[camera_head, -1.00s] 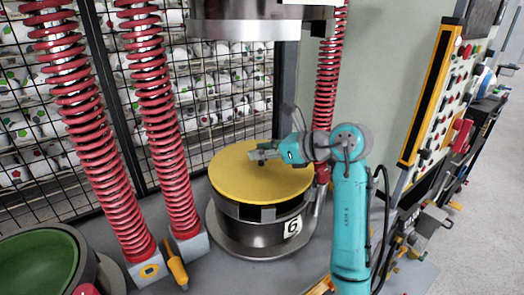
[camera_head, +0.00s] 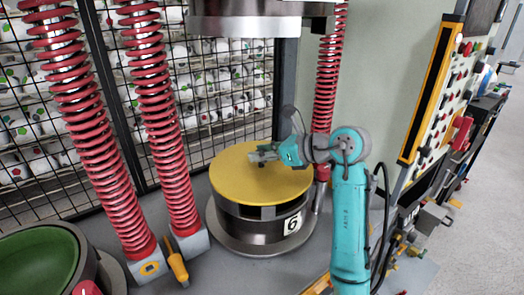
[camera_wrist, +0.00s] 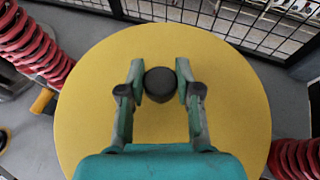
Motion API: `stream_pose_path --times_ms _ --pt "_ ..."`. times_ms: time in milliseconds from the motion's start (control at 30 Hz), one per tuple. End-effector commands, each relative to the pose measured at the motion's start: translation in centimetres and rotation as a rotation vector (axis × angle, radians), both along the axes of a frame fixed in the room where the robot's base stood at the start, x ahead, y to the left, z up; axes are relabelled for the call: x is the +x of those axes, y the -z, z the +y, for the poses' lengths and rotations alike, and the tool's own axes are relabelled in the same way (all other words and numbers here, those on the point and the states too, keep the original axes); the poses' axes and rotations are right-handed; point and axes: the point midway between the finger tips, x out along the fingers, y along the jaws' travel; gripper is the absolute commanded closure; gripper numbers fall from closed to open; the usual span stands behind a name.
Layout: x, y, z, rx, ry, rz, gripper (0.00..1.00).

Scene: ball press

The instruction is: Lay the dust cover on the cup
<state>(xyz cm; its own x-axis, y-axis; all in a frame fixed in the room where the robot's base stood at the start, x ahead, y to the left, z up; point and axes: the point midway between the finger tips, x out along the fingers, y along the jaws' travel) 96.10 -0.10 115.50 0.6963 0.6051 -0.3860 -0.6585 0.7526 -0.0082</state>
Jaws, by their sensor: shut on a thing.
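The dust cover (camera_head: 240,183) is a flat yellow disc with a short black knob (camera_wrist: 160,84) at its middle. It lies level over the cup (camera_head: 257,226), a dark round drum labelled 6, and hides its mouth. A dark band shows under the cover's front edge; I cannot tell whether cover and cup touch all round. My gripper (camera_head: 264,155) is above the cover, shut on its knob. In the wrist view my gripper (camera_wrist: 159,88) has one finger on each side of the knob, with the yellow disc (camera_wrist: 95,110) spread below.
Red coil springs (camera_head: 163,120) stand on the left, another (camera_head: 330,80) behind right. The press head (camera_head: 260,22) hangs above the cup. A green-lined bowl (camera_head: 38,262) is at front left, an orange-handled tool (camera_head: 177,265) beside the springs. A wire mesh stands behind.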

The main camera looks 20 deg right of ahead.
Motion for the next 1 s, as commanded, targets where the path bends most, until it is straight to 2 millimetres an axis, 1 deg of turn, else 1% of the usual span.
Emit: stream_pose_path --times_ms 267,300,367,400,767,867,1000 --pt "0.0 0.4 0.0 0.000 0.001 -0.002 1.00" --pt "0.0 0.4 0.0 0.000 0.001 -0.002 0.62" --pt "0.0 0.4 0.0 0.000 0.001 -0.002 0.47" --pt "0.0 0.4 0.0 0.000 0.001 -0.002 0.38" --pt "-0.1 0.4 -0.2 0.000 0.001 0.000 0.38" --pt "-0.7 0.0 -0.7 0.001 0.002 -0.001 0.38" --pt "-2.3 -0.8 -2.1 -0.001 0.003 -0.002 0.38"
